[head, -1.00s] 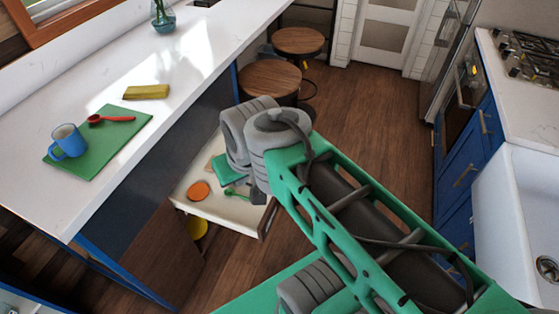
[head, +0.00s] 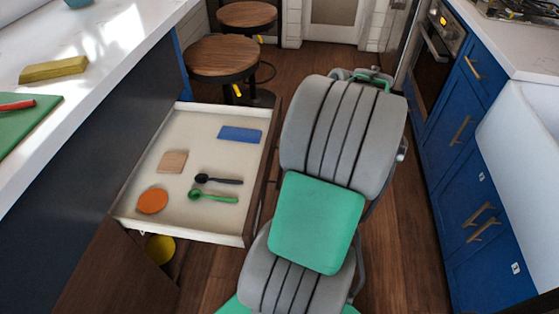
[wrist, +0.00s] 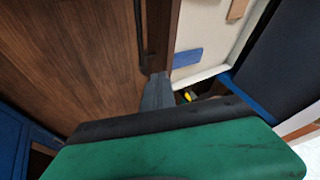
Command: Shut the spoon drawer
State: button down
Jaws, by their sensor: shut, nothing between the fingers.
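The spoon drawer (head: 185,125) stands pulled out from the dark island. Inside lie a dark spoon (head: 218,180), a green spoon (head: 212,196), a blue block (head: 240,134), a wooden block (head: 172,162) and an orange disc (head: 152,201). In the wrist view my gripper (wrist: 157,82) is shut and empty, its tips close to the drawer's wooden front (wrist: 163,35) near the far corner. I cannot tell whether they touch. The drawer's dark handle (wrist: 140,35) runs along that front. In the head view my arm hides the gripper.
Two round stools (head: 228,57) stand beyond the drawer. A yellow round thing (head: 160,248) sits below it. The counter (head: 125,32) holds a yellow block (head: 53,69) and a green board (head: 22,125). Blue cabinets (head: 465,190) line the right; wooden floor (head: 400,245) lies between.

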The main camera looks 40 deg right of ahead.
jog(key=s+d+f, duration=0.2)
jog(key=d+f, duration=0.1)
jog(key=b, duration=0.2)
send_near(273, 142)
jog(key=shift+m, duration=0.4)
jog(key=shift+d+x, duration=0.15)
jog(key=shift+x, duration=1.25)
jog(key=shift+d+x, duration=0.15)
jog(key=shift+x, duration=1.3)
